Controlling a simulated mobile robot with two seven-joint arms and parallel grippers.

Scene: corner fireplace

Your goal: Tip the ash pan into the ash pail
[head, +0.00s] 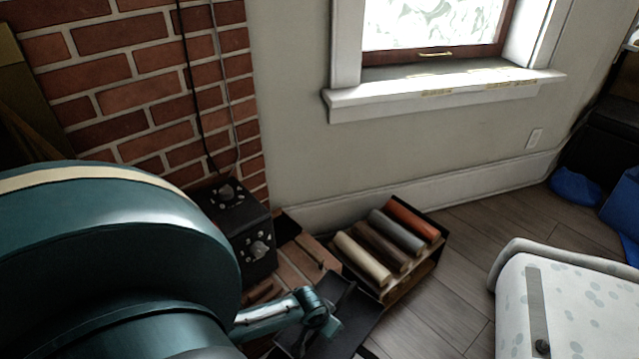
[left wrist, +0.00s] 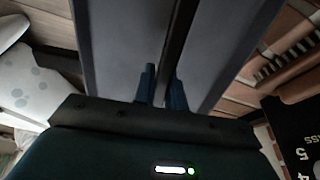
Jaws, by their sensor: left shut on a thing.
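My left gripper (head: 334,328) is low at the bottom middle of the head view, beside a dark flat-sided thing (head: 358,306) that looks like the ash pan. In the left wrist view my left gripper's blue fingers (left wrist: 160,88) are shut on a dark narrow bar between two grey panels (left wrist: 115,45), which seem to be parts of the pan. The pan's lower part is cut off by the head view's bottom edge, and I cannot see whether ash lies in it. I cannot make out the ash pail. My right gripper is not in view.
A black box with knobs (head: 236,235) stands against the brick wall (head: 140,80). A crate (head: 412,277) of several coloured rolls sits right of the pan. A white spotted padded piece (head: 560,305) is at the right. Wooden floor (head: 480,250) between them is clear.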

